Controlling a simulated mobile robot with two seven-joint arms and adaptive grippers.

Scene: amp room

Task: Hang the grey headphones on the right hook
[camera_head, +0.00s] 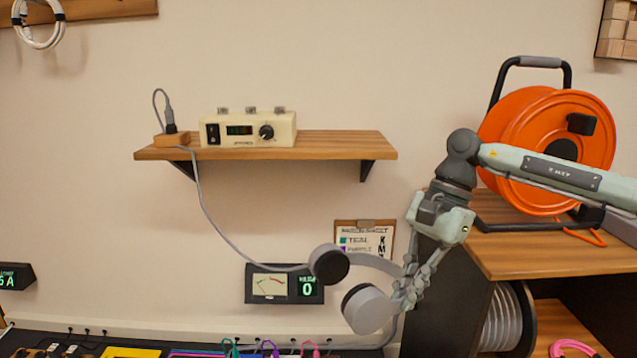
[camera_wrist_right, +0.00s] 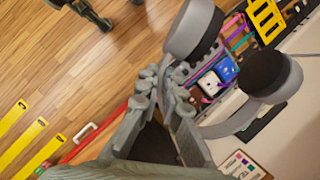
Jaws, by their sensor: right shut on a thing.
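The grey headphones (camera_head: 367,310) hang in the air in the head view, with dark pads on two round grey cups. My right gripper (camera_head: 410,284) is shut on their band, and its fingers hide part of it. In the right wrist view the headphones (camera_wrist_right: 193,30) show both cups and the curved band beside my right gripper (camera_wrist_right: 167,92). A thin grey cable runs from the shelf down toward the left cup. I cannot make out the right hook; the shelf (camera_head: 345,146) has dark brackets under it.
A cream amplifier (camera_head: 250,130) and a wooden block with a plug (camera_head: 171,138) stand on the shelf. An orange cable reel (camera_head: 535,120) stands on a wooden cabinet at right. A meter (camera_head: 268,285) and clipboard (camera_head: 350,232) are behind the headphones. The wall below the shelf is mostly free.

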